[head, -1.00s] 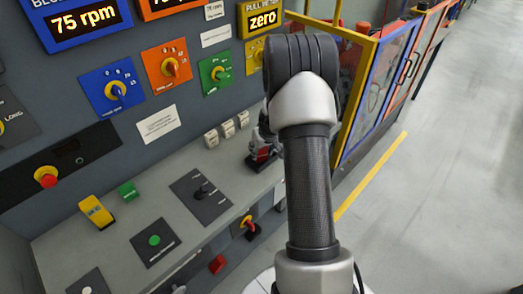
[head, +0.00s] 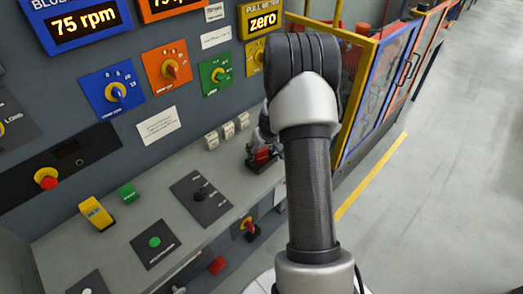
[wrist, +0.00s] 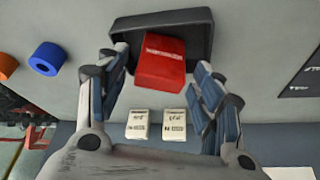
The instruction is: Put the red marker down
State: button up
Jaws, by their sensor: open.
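The red marker (wrist: 161,63) is a red block with small pale lettering, seen in the wrist view. It sits in or on a dark tray (wrist: 198,32), whose rim shows behind it and to both sides. My gripper (wrist: 163,75) is open, with one finger on each side of the marker and visible gaps between. In the head view the marker (head: 262,155) is a small red patch on the ledge under my gripper (head: 261,143), partly hidden by the gripper and arm. Whether its underside rests fully on the tray is hidden.
Two white labelled blocks (wrist: 155,124) stand close to the fingers. A blue ring (wrist: 47,58) and an orange ring (wrist: 7,66) lie to the left in the wrist view.

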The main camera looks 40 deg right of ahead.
jog(key=p+v, duration=0.2)
jog(key=v, duration=0.9)
jog(key=s+a+r+n+y, duration=0.1)
jog(key=s+a+r, duration=0.2)
jog(key=a+r, duration=0.6)
jog(key=s+a+r+n, duration=0.1)
jog(key=s+a+r, duration=0.2)
jog(key=a+r, duration=0.6)
jog(key=s+a+r, duration=0.1)
jog(key=s+a, duration=0.5)
jog(key=s, duration=0.2)
jog(key=s+a+r+n, duration=0.1)
jog(key=s+a, duration=0.5)
jog(key=s, duration=0.3)
jog(key=shift+n, duration=0.3)
jog(key=shift+s, duration=0.15)
jog(key=shift+f, duration=0.3)
